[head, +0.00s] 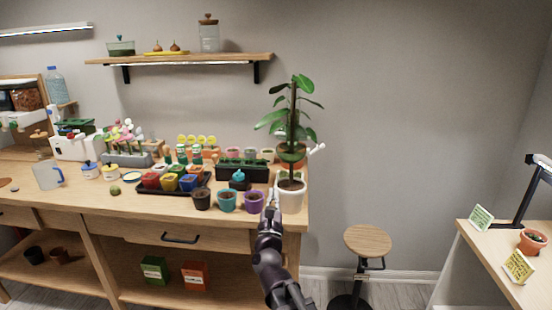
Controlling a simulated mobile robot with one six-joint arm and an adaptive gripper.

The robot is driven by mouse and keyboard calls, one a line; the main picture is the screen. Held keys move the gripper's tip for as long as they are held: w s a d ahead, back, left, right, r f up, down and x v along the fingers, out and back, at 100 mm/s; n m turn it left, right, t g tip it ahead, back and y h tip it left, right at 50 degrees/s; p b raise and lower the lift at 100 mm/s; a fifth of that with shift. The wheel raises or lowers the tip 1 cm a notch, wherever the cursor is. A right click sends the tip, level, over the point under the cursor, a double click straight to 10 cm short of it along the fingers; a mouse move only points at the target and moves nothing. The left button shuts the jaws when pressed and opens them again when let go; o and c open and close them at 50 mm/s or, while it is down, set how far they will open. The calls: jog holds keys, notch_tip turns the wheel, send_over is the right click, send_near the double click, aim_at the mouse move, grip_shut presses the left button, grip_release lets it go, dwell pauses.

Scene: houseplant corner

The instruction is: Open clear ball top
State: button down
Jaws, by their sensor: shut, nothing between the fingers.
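A clear glass jar (209,39) with a brown lid and a round ball knob stands on the wall shelf, its lid on. I cannot tell which of the two is the clear ball top.
The wooden bench (100,198) is crowded with a black tray of coloured pots, a teal pot (227,201) and a dark pot (201,199). A stool (368,242) stands right of the bench. A side table (480,250) is at far right.

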dwell(0.4)
jog(key=s+r+p+x, duration=0.1)
jog(key=r+p+x, duration=0.1)
jog(key=p+x, duration=0.7)
jog(key=shift+r+x, duration=0.3)
jog(key=shift+x, duration=1.6)
jog(key=shift+s, duration=0.2)
